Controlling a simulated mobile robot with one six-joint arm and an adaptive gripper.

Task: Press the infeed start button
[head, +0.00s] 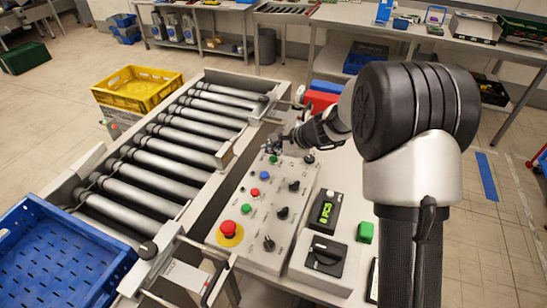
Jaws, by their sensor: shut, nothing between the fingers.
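A light grey control panel (255,222) stands to the right of the roller conveyor. It carries a green button (246,208), a red button (255,192), a blue button (265,175) and another green button (273,159) at its far end. The labels are too small to read, so I cannot tell which is the infeed start button. My gripper (271,148) is shut and empty, over the panel's far end close to the far green button. I cannot tell whether it touches anything.
A red emergency stop (229,229) on a yellow base sits at the panel's near end, with black knobs (283,213) along its right side. A green-digit display (326,210) and a switch box (325,257) stand right. The conveyor rollers (185,135) are empty; a blue crate (60,260) is near left.

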